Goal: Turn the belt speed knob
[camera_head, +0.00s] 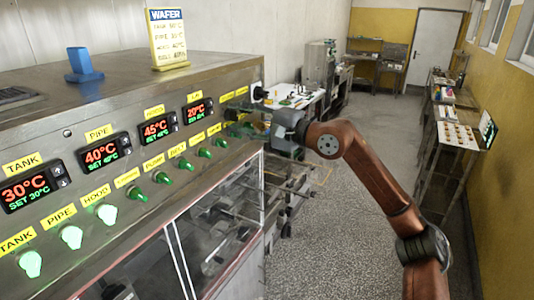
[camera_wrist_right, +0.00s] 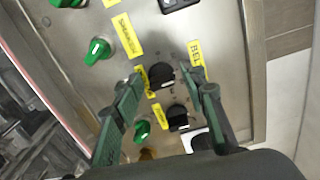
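Two black knobs show on the steel panel in the right wrist view, an upper one (camera_wrist_right: 161,76) and a lower one (camera_wrist_right: 177,118). A yellow label that seems to read BELT (camera_wrist_right: 197,56) is beside the upper knob. My right gripper (camera_wrist_right: 171,84) is open, its two green-padded fingers on either side of the black knobs in the picture. Contact with either knob cannot be made out. In the head view the right gripper (camera_head: 250,123) is at the far right end of the panel, hiding the knobs there. My left gripper is not in view.
Green knobs (camera_wrist_right: 98,51) sit near the black ones. The machine panel (camera_head: 135,160) carries red-and-green displays (camera_head: 100,153), yellow labels and several green knobs. A blue object (camera_head: 83,66) and a WAFER sign (camera_head: 167,38) stand on top. The aisle floor (camera_head: 345,230) is clear.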

